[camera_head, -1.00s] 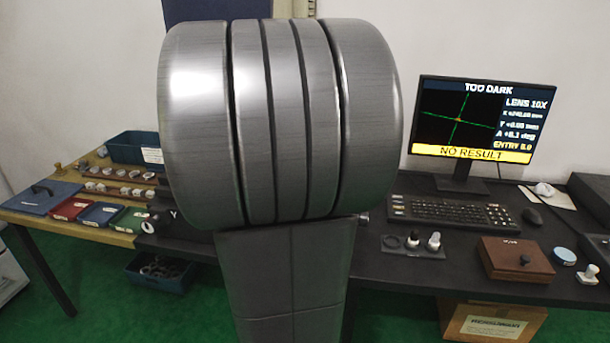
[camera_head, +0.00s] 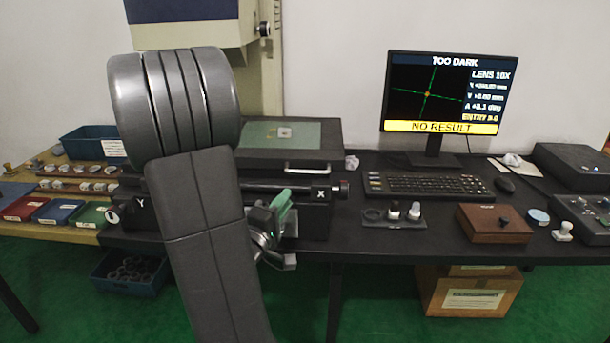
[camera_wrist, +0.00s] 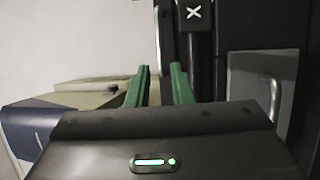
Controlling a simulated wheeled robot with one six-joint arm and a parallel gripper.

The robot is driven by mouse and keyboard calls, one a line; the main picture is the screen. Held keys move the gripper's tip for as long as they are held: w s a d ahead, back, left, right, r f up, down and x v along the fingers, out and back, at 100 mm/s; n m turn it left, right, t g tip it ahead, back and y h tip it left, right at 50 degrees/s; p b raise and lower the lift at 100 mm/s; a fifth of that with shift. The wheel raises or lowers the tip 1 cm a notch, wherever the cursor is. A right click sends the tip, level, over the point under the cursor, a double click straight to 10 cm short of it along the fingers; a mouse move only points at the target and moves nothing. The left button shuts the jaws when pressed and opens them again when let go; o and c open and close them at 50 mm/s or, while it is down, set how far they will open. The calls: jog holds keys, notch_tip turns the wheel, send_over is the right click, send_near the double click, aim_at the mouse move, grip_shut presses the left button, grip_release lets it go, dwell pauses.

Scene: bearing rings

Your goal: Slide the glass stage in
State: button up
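The glass stage (camera_head: 255,133) is a greenish pane in a dark frame on the measuring machine, with a small light part (camera_head: 285,132) on it. A pale bar handle (camera_head: 307,168) is on its front edge, at the right. My gripper (camera_head: 283,198) has green fingers and is below and a little left of the handle, in front of the machine's black base. In the wrist view my gripper (camera_wrist: 160,70) shows two green fingers apart with nothing between them. My arm hides the left part of the stage and machine.
The X knob (camera_head: 341,189) sticks out right of my gripper, and the Y knob (camera_head: 112,217) is at the left. The monitor (camera_head: 440,95) reads "TOO DARK" and "NO RESULT". The keyboard (camera_head: 428,186), lens holder (camera_head: 393,216) and brown box (camera_head: 495,223) stand to the right.

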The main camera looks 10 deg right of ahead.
aim_at(307, 172)
jog(key=x, duration=1.2)
jog(key=shift+w+d, duration=0.15)
jog(key=shift+w, duration=0.05)
jog(key=shift+c, duration=0.2)
grip_shut()
